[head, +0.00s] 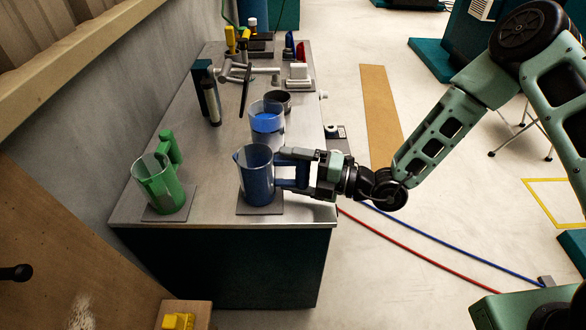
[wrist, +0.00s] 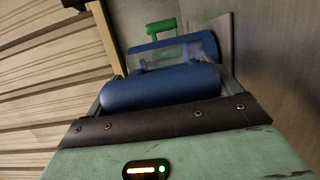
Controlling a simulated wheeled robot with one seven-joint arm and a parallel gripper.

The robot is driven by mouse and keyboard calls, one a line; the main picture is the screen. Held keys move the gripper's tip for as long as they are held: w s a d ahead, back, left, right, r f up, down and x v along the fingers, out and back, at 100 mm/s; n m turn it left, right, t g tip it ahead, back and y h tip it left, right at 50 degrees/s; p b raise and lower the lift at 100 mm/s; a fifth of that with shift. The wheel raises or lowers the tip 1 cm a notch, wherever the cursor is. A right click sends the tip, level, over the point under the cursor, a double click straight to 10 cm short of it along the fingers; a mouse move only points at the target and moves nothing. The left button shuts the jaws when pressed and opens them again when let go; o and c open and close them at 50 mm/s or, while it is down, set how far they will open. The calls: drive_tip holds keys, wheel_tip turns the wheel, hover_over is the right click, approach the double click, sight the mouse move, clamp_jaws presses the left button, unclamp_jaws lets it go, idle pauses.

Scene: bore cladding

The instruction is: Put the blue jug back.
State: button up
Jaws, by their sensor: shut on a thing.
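The blue jug (head: 255,178) is upright over a dark square mat (head: 262,211) near the front right corner of the bench. Its base appears to rest on the mat, though a small gap cannot be ruled out. My gripper (head: 284,169) comes from the right and is shut on the jug's blue handle. In the wrist view the blue handle (wrist: 160,90) lies between the fingers, with the jug's body (wrist: 205,46) behind it.
A green jug (head: 163,188) stands on its own mat at the left. A clear vessel with a blue band (head: 267,124) stands close behind the blue jug. A dark bowl (head: 283,98) and tools are farther back. The bench front between the jugs is clear.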

drive_tip(key=shift+f, duration=0.1)
drive_tip(key=o, duration=1.2)
drive_tip(key=shift+f, duration=0.1)
drive_tip(key=shift+f+b, duration=0.15)
drive_tip(key=shift+b, duration=0.5)
